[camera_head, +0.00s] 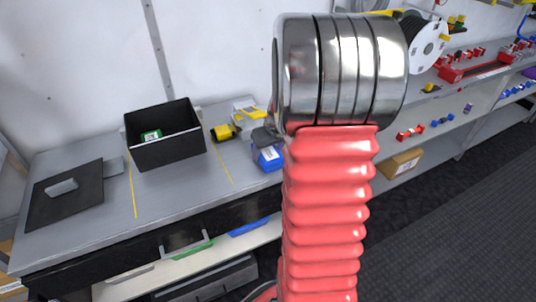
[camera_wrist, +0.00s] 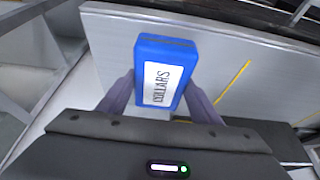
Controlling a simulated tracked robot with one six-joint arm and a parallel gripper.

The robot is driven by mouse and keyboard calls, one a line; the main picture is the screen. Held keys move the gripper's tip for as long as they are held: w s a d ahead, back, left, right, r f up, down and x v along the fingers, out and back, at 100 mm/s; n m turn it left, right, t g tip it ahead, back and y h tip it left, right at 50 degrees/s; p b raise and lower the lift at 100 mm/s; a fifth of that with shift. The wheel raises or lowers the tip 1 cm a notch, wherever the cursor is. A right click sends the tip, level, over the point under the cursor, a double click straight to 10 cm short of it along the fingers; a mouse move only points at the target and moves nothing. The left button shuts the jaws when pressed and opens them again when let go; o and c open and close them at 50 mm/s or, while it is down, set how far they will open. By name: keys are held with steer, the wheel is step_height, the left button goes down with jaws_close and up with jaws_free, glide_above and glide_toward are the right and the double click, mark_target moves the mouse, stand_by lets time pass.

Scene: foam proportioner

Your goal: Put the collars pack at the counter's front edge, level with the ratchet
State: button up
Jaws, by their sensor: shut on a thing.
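The collars pack (camera_wrist: 165,70) is a blue box with a white label reading COLLARS. My gripper (camera_wrist: 160,98) is shut on it, one finger on each side. In the head view the pack (camera_head: 268,158) shows below my dark gripper (camera_head: 266,138), near the right end of the grey counter (camera_head: 75,155) and close to its front edge. I cannot tell whether it touches the counter. A yellow and black tool (camera_head: 225,132) lies left of the pack, farther back; I cannot tell for sure that it is the ratchet. My arm hides part of the counter's right end.
A black open bin (camera_head: 165,150) with a green item inside stands on the counter. A dark mat (camera_head: 66,195) with a grey block lies at the left. Yellow lines (camera_head: 132,190) cross the counter. A yellow and white item (camera_head: 247,111) sits at the back. Shelves (camera_head: 440,118) stand at the right.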

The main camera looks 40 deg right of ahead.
steer(key=shift+f, duration=0.65)
steer(key=shift+f, duration=0.15)
steer(key=o, duration=1.2)
steer(key=shift+c, duration=0.2)
steer(key=v, duration=1.2)
steer(key=shift+s, duration=0.1)
steer(key=shift+a, duration=0.1)
